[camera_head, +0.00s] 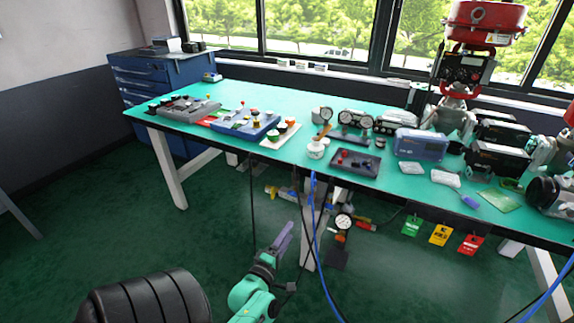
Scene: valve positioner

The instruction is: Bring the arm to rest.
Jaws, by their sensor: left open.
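My left arm, teal and black, comes up from the bottom edge in the head view. My left gripper (285,237), with purple fingers, is open and appears empty. It points up and slightly right, in front of the workbench (230,97) and lower in the picture than its front edge. It appears apart from the bench. The gap between its fingers is hard to make out at this angle. My right gripper is not in view.
Blue cables (314,215) hang close to the right of my left gripper. A black ribbed chair-like thing (150,297) fills the bottom left. Tools and a gauge (343,221) sit under the bench. Red valve equipment (485,20) stands at the back right. Green floor lies open at left.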

